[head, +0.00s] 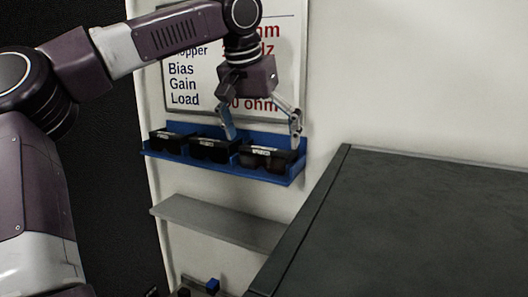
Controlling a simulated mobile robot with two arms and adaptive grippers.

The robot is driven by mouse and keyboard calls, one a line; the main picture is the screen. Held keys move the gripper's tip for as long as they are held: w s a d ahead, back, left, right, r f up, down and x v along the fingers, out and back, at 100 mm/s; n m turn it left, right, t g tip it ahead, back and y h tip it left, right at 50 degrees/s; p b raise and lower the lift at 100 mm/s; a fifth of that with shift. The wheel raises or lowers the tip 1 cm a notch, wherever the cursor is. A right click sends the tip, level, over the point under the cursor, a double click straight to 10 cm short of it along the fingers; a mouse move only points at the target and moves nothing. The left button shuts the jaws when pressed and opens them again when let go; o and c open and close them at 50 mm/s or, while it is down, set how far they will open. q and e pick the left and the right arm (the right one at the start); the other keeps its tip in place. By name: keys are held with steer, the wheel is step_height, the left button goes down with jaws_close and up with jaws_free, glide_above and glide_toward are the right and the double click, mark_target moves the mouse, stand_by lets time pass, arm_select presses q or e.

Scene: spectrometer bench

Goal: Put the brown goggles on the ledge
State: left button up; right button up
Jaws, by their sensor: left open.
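A blue wall rack (150,152) holds three dark pairs of goggles in a row. The right-hand pair has a brownish tint and looks like the brown goggles (265,160); a pale label shows on it. My left gripper (263,138) is open, pointing down, with its fingers spread toward the two ends of this pair. I cannot tell whether the fingers touch it. A bare grey ledge (215,222) is on the wall below the rack. My right gripper is not in view.
The other two dark goggles, the left pair (163,143) and the middle pair (210,152), sit beside it in the rack. A whiteboard (185,85) hangs behind my arm. A dark bench top (420,225) fills the right, its edge covering the ledge's right end. A small blue item (212,285) is low down.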

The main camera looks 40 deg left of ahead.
arm_select(q)
steer(key=v, duration=0.5)
steer(key=shift+s+a+b, duration=0.1)
steer(key=shift+s+b, duration=0.05)
steer(key=shift+b, duration=0.2)
